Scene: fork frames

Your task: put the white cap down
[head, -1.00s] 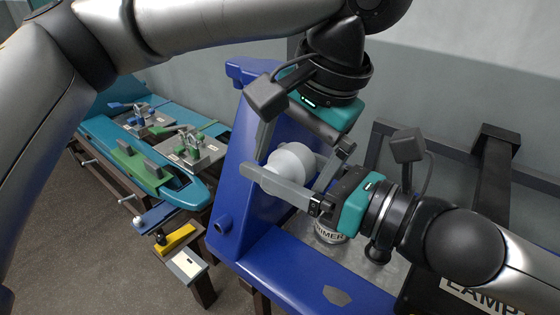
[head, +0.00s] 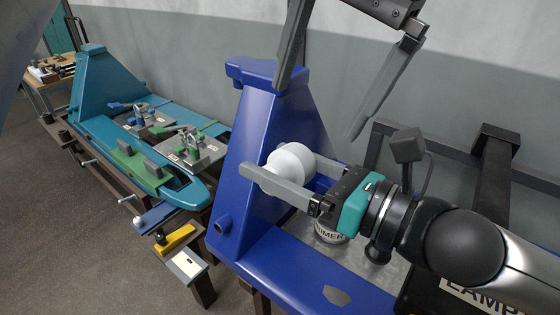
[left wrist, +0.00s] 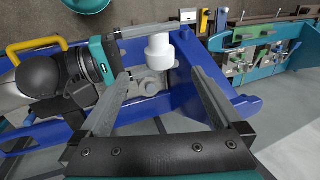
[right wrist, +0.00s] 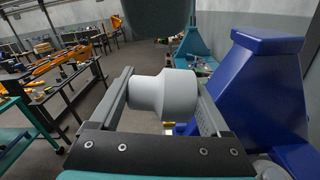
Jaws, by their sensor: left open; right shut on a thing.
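The white cap (head: 291,162) is a rounded, stepped piece held between the two fingers of my right gripper (head: 282,168). In the right wrist view the cap (right wrist: 165,95) lies across the jaws with a finger on each side. It is in the air beside the upright of the blue fixture (head: 262,125). My left gripper (head: 316,112) is open and empty above the cap in the head view, its fingers pointing down. In the left wrist view the cap (left wrist: 159,50) shows just beyond the spread fingers, apart from them.
A teal fixture (head: 110,125) with clamps stands to the left. A yellow-handled tool (head: 175,239) and a white block (head: 187,266) lie in front of it. Grey floor lies further left.

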